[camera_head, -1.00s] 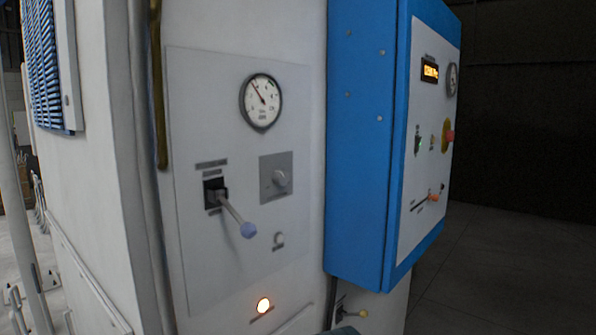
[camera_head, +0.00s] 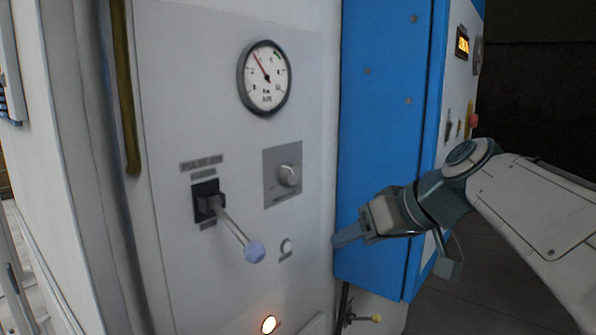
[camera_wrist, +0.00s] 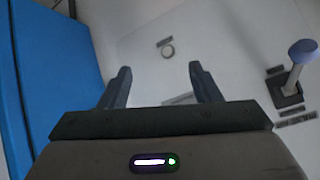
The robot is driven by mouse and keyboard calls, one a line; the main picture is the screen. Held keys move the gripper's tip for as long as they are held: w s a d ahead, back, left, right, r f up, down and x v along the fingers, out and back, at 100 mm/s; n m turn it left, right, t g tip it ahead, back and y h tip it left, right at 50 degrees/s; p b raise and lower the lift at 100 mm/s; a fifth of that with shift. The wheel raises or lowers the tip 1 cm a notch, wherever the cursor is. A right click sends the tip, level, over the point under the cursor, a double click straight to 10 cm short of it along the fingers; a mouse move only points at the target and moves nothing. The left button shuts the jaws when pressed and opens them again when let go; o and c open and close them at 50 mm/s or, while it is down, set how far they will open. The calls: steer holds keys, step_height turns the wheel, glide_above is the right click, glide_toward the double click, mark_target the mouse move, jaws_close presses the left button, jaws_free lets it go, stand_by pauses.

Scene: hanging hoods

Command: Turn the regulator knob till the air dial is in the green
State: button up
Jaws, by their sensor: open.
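The regulator knob (camera_head: 289,176) is a small grey round knob on a square grey plate (camera_head: 270,193) on the pale panel. The air dial (camera_head: 265,78) is above it, white with a dark rim. Its red needle points to the upper left, and a green mark sits at the upper right of its scale, away from the needle. My gripper (camera_head: 337,240) is to the lower right of the knob, apart from it, near the blue box. In the wrist view my gripper (camera_wrist: 160,72) is open and empty. The knob is not clearly seen there; a grey plate edge (camera_wrist: 180,99) shows between the fingers.
A lever with a blue ball (camera_head: 255,252) sticks out left of and below the knob; it also shows in the wrist view (camera_wrist: 302,52). A blue control box (camera_head: 385,130) juts out on the right. A small round button (camera_head: 286,247) and a lit lamp (camera_head: 269,324) are below.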

mark_target(294, 173)
steer(key=w+a+r+n+t+y, duration=0.1)
steer(key=w+r+n+t+y, duration=0.2)
steer(key=r, duration=1)
steer(key=shift+n+g, duration=0.6)
steer(key=p+x, duration=0.2)
steer(key=x, duration=1.1)
steer(key=shift+w+a+f+p, duration=0.1)
steer(key=shift+w+a+p, duration=0.05)
steer(key=shift+a+p, duration=0.15)
steer(key=shift+d, duration=0.1)
steer(key=c, duration=1)
